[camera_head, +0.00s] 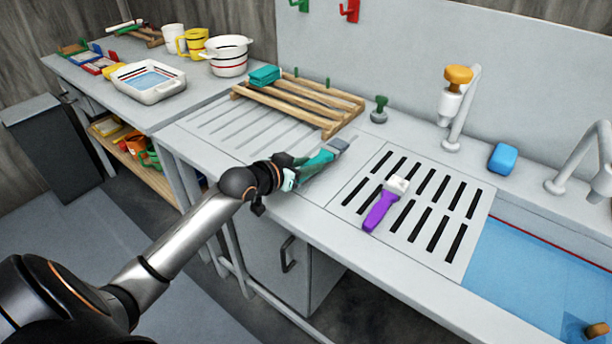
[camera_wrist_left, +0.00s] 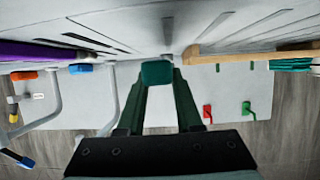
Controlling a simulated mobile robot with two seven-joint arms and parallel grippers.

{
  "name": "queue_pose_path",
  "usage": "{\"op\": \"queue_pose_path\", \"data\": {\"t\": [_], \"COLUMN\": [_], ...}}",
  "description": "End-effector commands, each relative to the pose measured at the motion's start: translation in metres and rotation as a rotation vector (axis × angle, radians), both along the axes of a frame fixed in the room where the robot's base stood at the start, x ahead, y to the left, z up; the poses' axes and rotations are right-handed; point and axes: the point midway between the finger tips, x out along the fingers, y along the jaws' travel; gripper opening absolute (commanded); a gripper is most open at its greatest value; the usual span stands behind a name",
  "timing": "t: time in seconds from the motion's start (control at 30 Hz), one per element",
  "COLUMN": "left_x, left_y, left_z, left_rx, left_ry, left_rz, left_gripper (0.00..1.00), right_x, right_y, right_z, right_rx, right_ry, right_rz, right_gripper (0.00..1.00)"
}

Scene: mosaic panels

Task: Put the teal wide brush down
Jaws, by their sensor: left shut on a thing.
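The teal wide brush (camera_head: 317,164) has a teal handle and a grey head that points to the upper right in the head view. My left gripper (camera_head: 290,178) is shut on its handle end. The brush is over the counter between the ribbed draining board (camera_head: 215,128) and the slotted grate (camera_head: 350,194). I cannot tell whether it touches the surface. In the left wrist view a teal piece of the brush (camera_wrist_left: 157,72) shows between the fingertips. My right gripper is not in view.
A purple brush (camera_head: 381,210) lies on the slotted grate. A wooden rack (camera_head: 305,107) with a teal cloth (camera_head: 264,76) stands behind. A green-knobbed plug (camera_head: 379,110), a tap (camera_head: 459,105), a blue sponge (camera_head: 502,159) and a water-filled basin (camera_head: 530,265) are to the right.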

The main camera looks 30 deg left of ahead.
Motion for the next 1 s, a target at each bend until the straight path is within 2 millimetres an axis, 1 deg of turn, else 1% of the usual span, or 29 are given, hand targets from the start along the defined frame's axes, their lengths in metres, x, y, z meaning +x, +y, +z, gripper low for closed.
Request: {"op": "queue_pose_path", "data": {"t": [0.13,0.2,0.3,0.73,0.77,1.0], "left_x": [0.007,0.006,0.006,0.006,0.006,0.006], "left_y": [0.01,0.009,0.009,0.008,0.008,0.008], "left_z": [-0.016,-0.025,-0.035,-0.044,-0.044,-0.043], "left_rx": [0.0,-0.003,-0.001,0.0,0.0,0.0], "left_ry": [0.002,0.005,0.001,0.0,0.0,0.001], "left_rz": [0.003,0.002,0.002,0.001,0.001,0.001], "left_gripper": [0.0,0.0,0.0,0.0,0.36,0.63], "right_x": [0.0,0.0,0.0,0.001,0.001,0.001], "right_y": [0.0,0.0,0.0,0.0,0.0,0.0], "right_z": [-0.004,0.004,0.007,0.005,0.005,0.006], "right_rx": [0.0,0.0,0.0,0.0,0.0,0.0], "right_ry": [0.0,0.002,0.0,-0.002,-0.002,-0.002], "right_rz": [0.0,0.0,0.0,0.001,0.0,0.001], "right_gripper": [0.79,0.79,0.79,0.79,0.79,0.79]}}
